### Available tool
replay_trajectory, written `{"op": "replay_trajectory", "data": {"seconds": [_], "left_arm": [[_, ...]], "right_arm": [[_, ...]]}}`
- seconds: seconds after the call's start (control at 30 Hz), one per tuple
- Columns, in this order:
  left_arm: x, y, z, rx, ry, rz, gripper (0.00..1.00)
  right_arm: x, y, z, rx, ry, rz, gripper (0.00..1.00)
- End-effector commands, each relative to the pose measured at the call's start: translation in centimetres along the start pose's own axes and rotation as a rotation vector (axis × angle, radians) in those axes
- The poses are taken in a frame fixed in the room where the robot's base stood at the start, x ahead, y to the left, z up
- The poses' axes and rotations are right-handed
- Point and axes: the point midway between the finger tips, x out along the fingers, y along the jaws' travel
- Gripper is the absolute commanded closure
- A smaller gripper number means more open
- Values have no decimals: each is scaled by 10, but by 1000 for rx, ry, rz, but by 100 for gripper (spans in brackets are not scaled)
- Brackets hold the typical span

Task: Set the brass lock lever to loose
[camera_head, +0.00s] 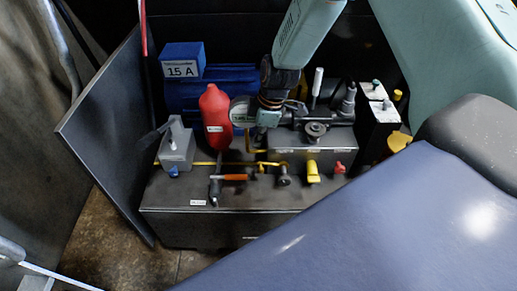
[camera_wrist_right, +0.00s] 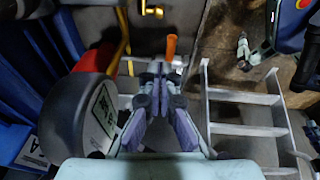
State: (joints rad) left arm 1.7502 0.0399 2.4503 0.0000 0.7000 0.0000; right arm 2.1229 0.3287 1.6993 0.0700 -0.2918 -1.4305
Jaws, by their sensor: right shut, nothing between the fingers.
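Thin brass-yellow pieces run along the top of the dark machine box (camera_head: 255,195) in the head view; I cannot tell surely which one is the lock lever. A bent brass-coloured rod (camera_wrist_right: 123,38) shows at the upper left of the right wrist view. An orange-handled lever (camera_head: 236,178) lies across the box top, and its orange end (camera_wrist_right: 171,46) stands just beyond my fingers in the wrist view. My right gripper (camera_head: 259,134) is over the box behind this handle, shut and empty; its fingertips (camera_wrist_right: 157,68) meet in the wrist view. My left gripper is out of view.
A red bottle (camera_head: 214,115) stands left of the right gripper. A grey block (camera_head: 176,150) is further left. A yellow knob (camera_head: 313,172) and a red knob (camera_head: 339,168) sit at the right front. A dark panel (camera_head: 110,125) stands open at the left.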

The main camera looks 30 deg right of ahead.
Motion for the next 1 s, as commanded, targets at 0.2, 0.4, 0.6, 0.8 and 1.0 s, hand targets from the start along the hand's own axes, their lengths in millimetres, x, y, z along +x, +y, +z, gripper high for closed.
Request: {"op": "replay_trajectory", "data": {"seconds": [0.2, 0.4, 0.6, 0.8, 1.0], "left_arm": [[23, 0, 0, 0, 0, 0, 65], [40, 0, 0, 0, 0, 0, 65], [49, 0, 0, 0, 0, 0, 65], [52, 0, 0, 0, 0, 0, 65], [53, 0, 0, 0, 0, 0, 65]], "right_arm": [[46, -1, 1, 2, -3, -2, 100], [83, 0, 0, 1, -3, -2, 100], [106, 0, 14, 6, -1, -1, 100], [116, 0, 25, 4, 0, 0, 100], [117, 1, 27, 3, 0, 0, 100]]}}
